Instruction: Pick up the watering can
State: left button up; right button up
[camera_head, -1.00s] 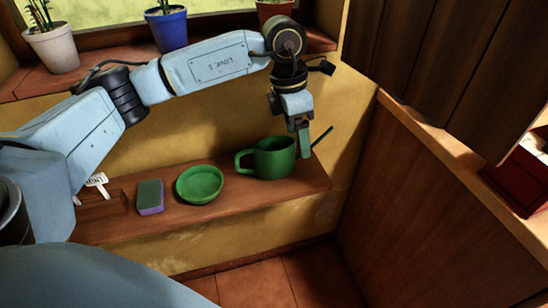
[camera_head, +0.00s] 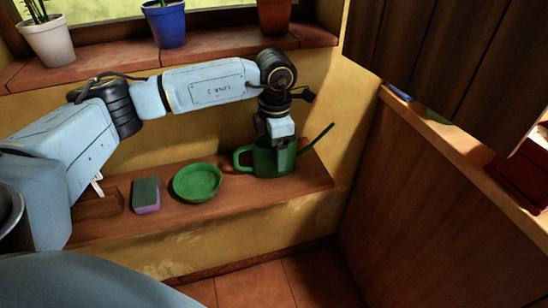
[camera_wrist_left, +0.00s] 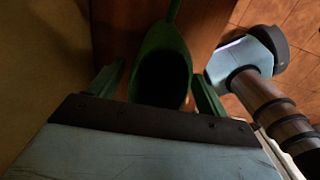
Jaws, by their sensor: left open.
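The green watering can (camera_head: 262,163) stands upright on the wooden shelf, its handle to the left and thin spout rising to the right. My left gripper (camera_head: 282,150) points down at the can's top and covers part of its rim and right side. In the left wrist view the can's dark opening (camera_wrist_left: 162,75) lies between the two spread fingers (camera_wrist_left: 158,92). The gripper is open. I cannot tell whether a finger touches the can. My right gripper is not in view.
A green bowl (camera_head: 197,182) and a purple-and-green sponge (camera_head: 146,195) lie left of the can on the shelf (camera_head: 232,200). Plant pots, one white (camera_head: 49,42) and one blue (camera_head: 165,27), stand on the sill above. A wooden cabinet side (camera_head: 400,210) is close on the right.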

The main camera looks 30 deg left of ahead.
pick_arm(q)
jog(key=shift+a+f+b, duration=0.1)
jog(key=shift+f+b, duration=0.25)
jog(key=shift+f, duration=1.25)
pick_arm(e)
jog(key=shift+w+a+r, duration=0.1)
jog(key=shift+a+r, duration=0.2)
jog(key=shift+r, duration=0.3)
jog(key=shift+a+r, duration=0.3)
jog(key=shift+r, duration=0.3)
pick_arm(q)
jog(key=shift+w+r, duration=0.1)
jog(key=c, duration=1.5)
jog(key=shift+o, duration=0.2)
